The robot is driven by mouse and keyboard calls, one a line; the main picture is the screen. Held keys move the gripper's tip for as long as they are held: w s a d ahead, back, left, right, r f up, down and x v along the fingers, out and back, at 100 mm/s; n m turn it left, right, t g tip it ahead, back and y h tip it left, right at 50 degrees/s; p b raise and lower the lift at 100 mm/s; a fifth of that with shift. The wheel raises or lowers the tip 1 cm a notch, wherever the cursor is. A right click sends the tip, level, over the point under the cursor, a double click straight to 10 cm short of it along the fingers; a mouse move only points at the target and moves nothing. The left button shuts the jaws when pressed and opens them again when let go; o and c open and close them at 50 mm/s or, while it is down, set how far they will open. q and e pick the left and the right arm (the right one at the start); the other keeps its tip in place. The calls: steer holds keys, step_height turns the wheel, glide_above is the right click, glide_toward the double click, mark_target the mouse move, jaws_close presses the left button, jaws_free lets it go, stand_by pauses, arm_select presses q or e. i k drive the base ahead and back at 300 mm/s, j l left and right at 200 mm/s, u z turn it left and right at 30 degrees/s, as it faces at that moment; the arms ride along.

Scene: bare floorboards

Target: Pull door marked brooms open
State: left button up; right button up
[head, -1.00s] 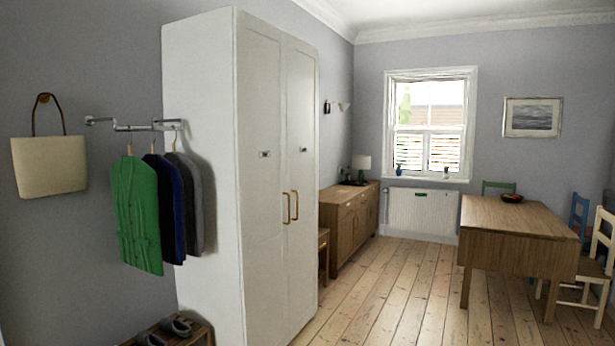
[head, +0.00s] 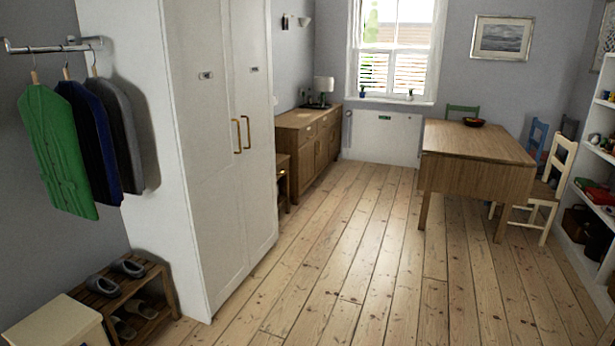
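A tall white two-door wardrobe (head: 150,150) stands against the left wall in the head view. Its left door (head: 207,150) and right door (head: 252,130) are both shut. Each door has a small label, the left label (head: 206,76) and the right label (head: 254,69), both too small to read, so I cannot tell which says brooms. The left brass handle (head: 237,135) and the right brass handle (head: 247,132) stand side by side near the middle seam. Neither of my grippers is in view.
A shoe rack (head: 128,290) and a cream box (head: 55,322) stand left of the wardrobe, below hanging coats (head: 60,150). A sideboard (head: 310,135) is beyond it. A wooden table (head: 478,165) with chairs and a white shelf (head: 590,235) are right. Floorboards (head: 365,260) before the wardrobe are clear.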

mark_target(250, 20)
steer(key=i+l+z, duration=0.25)
steer(key=i, duration=0.9)
steer(key=i+z, duration=0.25)
steer(key=i, duration=0.9)
